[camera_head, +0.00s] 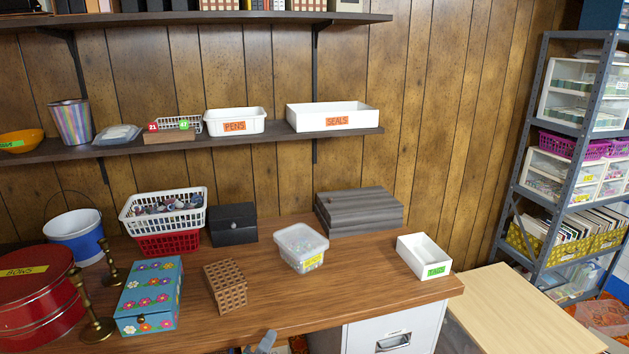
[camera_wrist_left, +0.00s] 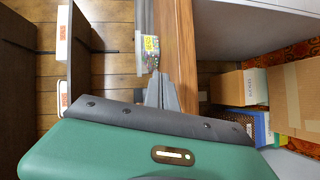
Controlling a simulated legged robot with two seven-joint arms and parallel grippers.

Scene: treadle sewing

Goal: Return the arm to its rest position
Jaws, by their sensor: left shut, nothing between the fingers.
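My left gripper (camera_head: 267,341) shows only as a small grey tip at the bottom edge of the head view, just in front of the desk's front edge. In the left wrist view my left gripper (camera_wrist_left: 161,82) is shut with nothing between its fingers. The fingers point toward the wooden desk (camera_head: 345,285), below the clear tub with a yellow label (camera_head: 302,248), which also shows in the wrist view (camera_wrist_left: 150,52). The rest of the left arm is hidden in the head view. My right gripper is in neither view.
On the desk stand a white tray with a green label (camera_head: 423,257), a perforated wooden block (camera_head: 226,287), a flowered box (camera_head: 149,296), brass candlesticks (camera_head: 96,325) and a red tin (camera_head: 35,305). A drawer cabinet (camera_head: 395,330) is under the desk. Cardboard boxes (camera_wrist_left: 298,97) show in the wrist view.

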